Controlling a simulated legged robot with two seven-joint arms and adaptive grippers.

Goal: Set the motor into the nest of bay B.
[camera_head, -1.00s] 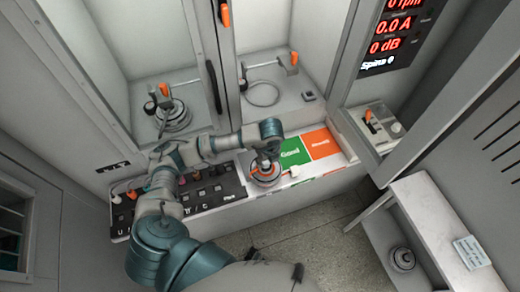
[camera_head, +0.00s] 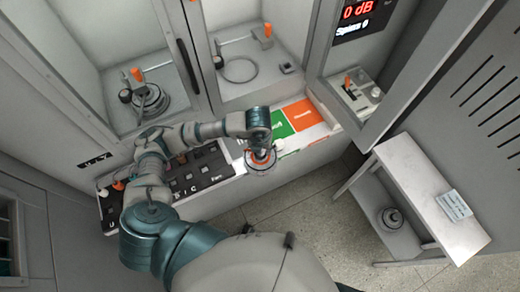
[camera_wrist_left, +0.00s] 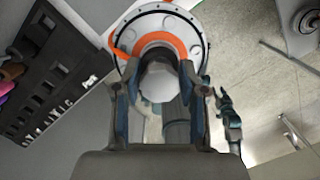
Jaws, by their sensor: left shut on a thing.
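The motor (camera_head: 261,163), a pale disc with an orange ring, is in my left gripper (camera_head: 260,150) at the counter's front edge. In the left wrist view the motor (camera_wrist_left: 192,28) shows its white bolted flange and orange ring. My left gripper (camera_wrist_left: 165,85) is shut on its middle hub there. The right-hand bay holds an empty-looking ring (camera_head: 239,69) on its floor, with an orange-tipped clamp (camera_head: 266,32) behind. The left-hand bay holds a round grey fixture or motor (camera_head: 150,100). No letter is readable on either bay. My right gripper is not in view.
A green and orange sorting patch (camera_head: 303,115) lies right of the motor. A black tool panel (camera_head: 190,170) lies left. A partition with a dark handle (camera_head: 188,66) separates the bays. A shelf unit (camera_head: 408,175) holds another motor (camera_head: 391,217) low down.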

